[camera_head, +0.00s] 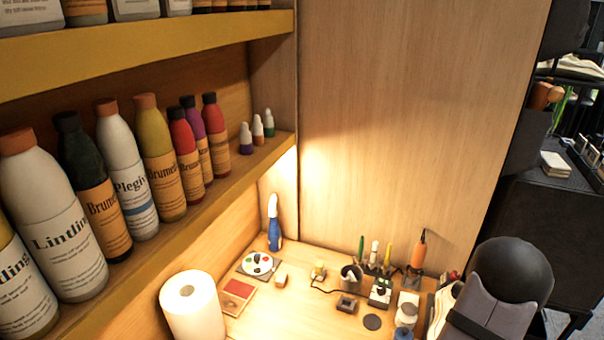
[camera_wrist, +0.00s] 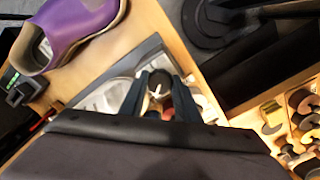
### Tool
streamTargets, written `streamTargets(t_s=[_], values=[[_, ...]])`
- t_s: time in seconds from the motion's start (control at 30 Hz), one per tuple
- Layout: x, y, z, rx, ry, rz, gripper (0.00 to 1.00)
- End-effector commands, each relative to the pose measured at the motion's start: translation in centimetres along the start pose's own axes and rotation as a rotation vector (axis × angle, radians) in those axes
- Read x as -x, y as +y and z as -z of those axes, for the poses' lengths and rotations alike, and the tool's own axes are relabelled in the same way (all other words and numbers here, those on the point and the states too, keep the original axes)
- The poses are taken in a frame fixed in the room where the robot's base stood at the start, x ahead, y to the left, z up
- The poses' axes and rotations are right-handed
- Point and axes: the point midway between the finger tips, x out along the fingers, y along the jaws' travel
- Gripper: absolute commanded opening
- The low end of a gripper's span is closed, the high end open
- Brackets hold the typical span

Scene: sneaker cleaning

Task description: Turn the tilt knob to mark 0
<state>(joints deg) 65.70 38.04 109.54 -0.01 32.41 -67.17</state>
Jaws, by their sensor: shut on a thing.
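The tilt knob (camera_wrist: 158,82) is a small dark round knob with a white pointer line, seen in the wrist view. It sits by a grey metallic surface (camera_wrist: 97,98). My gripper (camera_wrist: 160,88) has its two dark blue fingers on either side of the knob and is shut on it. The scale marks around the knob are too small and blurred to read, so I cannot tell which mark the pointer is at. In the camera_head view my arm covers the lower right, and neither the knob nor the fingertips show there.
A purple sneaker (camera_wrist: 82,28) is at the upper left of the wrist view, near a dark device with a green display (camera_wrist: 20,85). In the camera_head view, a paper towel roll (camera_head: 192,308), a palette (camera_head: 258,264) and a tool holder (camera_head: 351,277) stand on the bench. Bottles (camera_head: 122,165) line the shelf.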

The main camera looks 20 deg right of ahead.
Motion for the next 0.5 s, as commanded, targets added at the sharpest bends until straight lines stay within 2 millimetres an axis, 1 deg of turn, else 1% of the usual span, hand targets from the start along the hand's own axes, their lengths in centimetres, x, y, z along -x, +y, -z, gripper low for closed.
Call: streamTargets(t_s=[0.13, 0.4, 0.5], values=[[0.00, -0.01, 0.02, 0.066, 0.000, 0.000, 0.10], [-0.01, -0.01, 0.01, 0.072, 0.000, 0.000, 0.10], [0.02, -0.01, 0.01, 0.110, 0.000, 0.000, 0.10]])
